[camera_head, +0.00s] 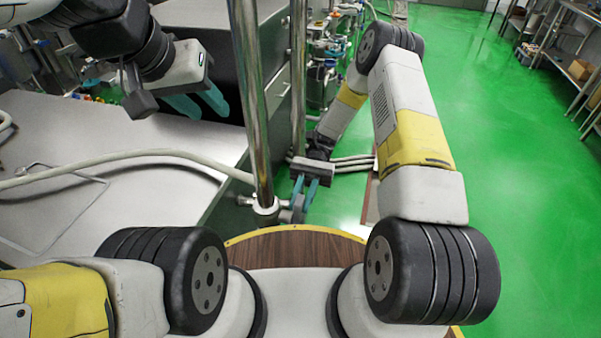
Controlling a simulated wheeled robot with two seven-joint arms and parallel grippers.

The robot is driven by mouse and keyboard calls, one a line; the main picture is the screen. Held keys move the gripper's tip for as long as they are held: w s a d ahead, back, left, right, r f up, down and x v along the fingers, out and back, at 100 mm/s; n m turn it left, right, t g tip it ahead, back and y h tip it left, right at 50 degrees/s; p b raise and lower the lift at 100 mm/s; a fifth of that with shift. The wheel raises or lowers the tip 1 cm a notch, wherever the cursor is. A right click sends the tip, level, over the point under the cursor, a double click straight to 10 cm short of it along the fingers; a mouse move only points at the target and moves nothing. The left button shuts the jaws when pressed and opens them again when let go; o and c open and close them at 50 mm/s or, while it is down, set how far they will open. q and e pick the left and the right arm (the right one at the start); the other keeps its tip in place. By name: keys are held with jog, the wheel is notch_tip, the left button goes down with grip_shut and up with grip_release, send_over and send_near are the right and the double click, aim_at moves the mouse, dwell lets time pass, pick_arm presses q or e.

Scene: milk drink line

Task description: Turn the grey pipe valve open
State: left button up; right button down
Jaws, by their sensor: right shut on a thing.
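The grey pipe valve (296,215) sits low beside the foot of an upright steel pipe (251,100), near the middle of the view. My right gripper (304,192) comes down on it from above, its teal fingers closed on the valve. The fingers hide part of the valve, and its exact angle is hard to tell. My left gripper (199,106) hangs at the upper left, above the far end of the grey worktop. Its teal fingers are apart with nothing between them.
A pale hose (120,157) crosses the grey worktop (140,195) toward the pipe's foot. A second steel pipe (298,75) stands just behind. Several pale pipes (352,163) run right of the valve. Green floor (520,180) is open at the right, with metal shelves (570,50) beyond.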

jog(key=shift+w+g, duration=0.1)
jog(key=shift+g, duration=0.2)
jog(key=c, duration=1.3)
grip_release()
jog(key=shift+w, duration=0.1)
jog(key=v, duration=0.7)
jog(key=shift+w+d, duration=0.2)
jog(key=shift+w, duration=0.1)
